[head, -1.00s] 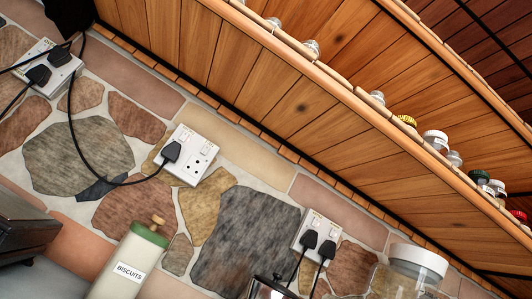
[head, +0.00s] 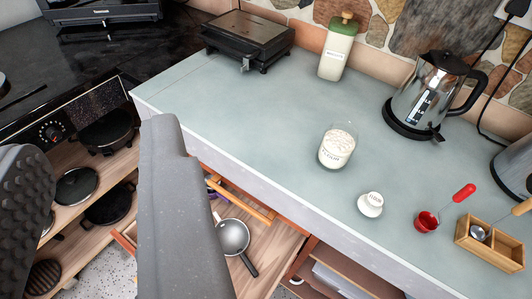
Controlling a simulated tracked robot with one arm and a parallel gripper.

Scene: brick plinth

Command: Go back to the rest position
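My gripper (head: 95,140) shows at the lower left in the head view. Its two dark grey fingers stand wide apart, one with a ridged pad at the left edge and one further right. Nothing is between them; pans on shelves show through the gap. The fingers are in front of the open cupboards below the counter's front edge. How far they are from the counter is hard to tell.
An open drawer (head: 275,255) holds a pan (head: 233,238).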

